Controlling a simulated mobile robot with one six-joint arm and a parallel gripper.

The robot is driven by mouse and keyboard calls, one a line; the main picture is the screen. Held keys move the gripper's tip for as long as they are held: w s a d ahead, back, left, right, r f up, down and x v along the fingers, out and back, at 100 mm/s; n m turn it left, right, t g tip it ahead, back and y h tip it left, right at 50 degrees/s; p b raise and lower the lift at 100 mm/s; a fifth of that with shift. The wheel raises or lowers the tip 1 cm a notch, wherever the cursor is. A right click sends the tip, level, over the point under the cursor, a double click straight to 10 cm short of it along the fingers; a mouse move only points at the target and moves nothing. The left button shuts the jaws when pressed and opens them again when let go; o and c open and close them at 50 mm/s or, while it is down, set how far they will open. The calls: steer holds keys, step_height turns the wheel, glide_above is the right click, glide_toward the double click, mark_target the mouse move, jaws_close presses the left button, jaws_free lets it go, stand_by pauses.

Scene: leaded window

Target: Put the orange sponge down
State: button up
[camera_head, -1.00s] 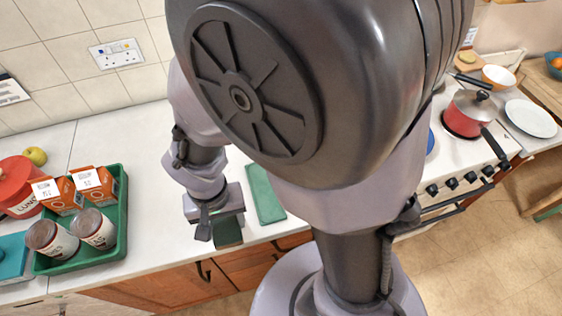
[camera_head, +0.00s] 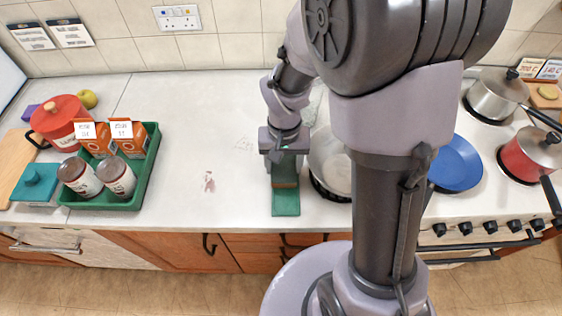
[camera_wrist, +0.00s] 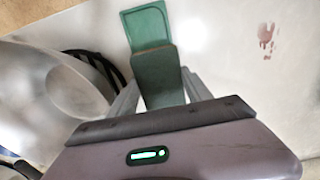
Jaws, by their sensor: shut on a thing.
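My gripper (camera_head: 285,168) is shut on a block, which I take to be the sponge (camera_wrist: 158,78). Its face in the wrist view is green with a thin brown edge; in the head view a brownish-orange band (camera_head: 285,176) shows below the fingers. A flat green rectangular tray or mat (camera_head: 286,204) lies on the counter just below it in the picture. The mat also shows in the wrist view (camera_wrist: 146,25), partly covered by the sponge. I cannot tell whether the sponge touches it.
A grey pan (camera_head: 330,160) stands close to the right of my gripper, partly hidden by my arm. A green tray (camera_head: 140,190) with cartons and jars is to the left. Reddish stains (camera_head: 209,182) mark the otherwise clear counter (camera_head: 190,120) between.

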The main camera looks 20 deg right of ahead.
mark_target(283, 167)
steer(key=shift+s+f+b, duration=0.1)
steer(key=shift+f+b, duration=0.35)
steer(key=shift+f, duration=1.15)
steer(key=o, duration=1.2)
step_height(283, 167, up, 16)
steer(key=t+p, duration=0.1)
steer(key=p, duration=0.4)
steer(key=s+a+r+t, duration=0.1)
steer(key=s+r, duration=0.2)
steer(key=s, duration=0.1)
steer(key=s+a+r+t+y, duration=0.1)
steer(key=s+r+t, duration=0.1)
steer(key=s+r, duration=0.2)
steer(key=s+a+r+t+y, duration=0.1)
steer(key=s+a+r, duration=0.1)
steer(key=s+r, duration=0.2)
steer(key=shift+s+m+t, duration=0.25)
steer(key=shift+m+t, duration=0.15)
